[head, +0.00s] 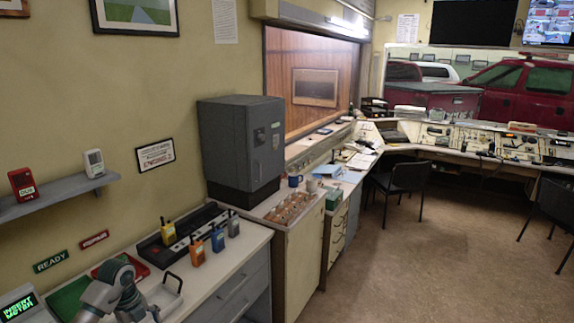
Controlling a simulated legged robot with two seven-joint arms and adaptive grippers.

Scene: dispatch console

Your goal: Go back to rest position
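My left arm comes in at the bottom left, over the front of the white counter (211,292). Its gripper (134,309) is at the bottom edge of the head view, pointing down, next to a light tray with a dark handle (166,299). The fingers are too small and partly cut off, so I cannot tell whether they are open or hold anything. My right gripper is not in view. A yellow radio (168,232) stands at a black charger strip (205,217). An orange radio (196,251), a blue radio (217,238) and a grey radio (233,224) stand in front of it.
A green mat (69,298) and a red mat (136,265) lie near my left arm. A meter with a green display (19,307) is at the left corner. A shelf (55,193) juts from the wall above. A grey cabinet (240,150) stands beyond; floor at right is open.

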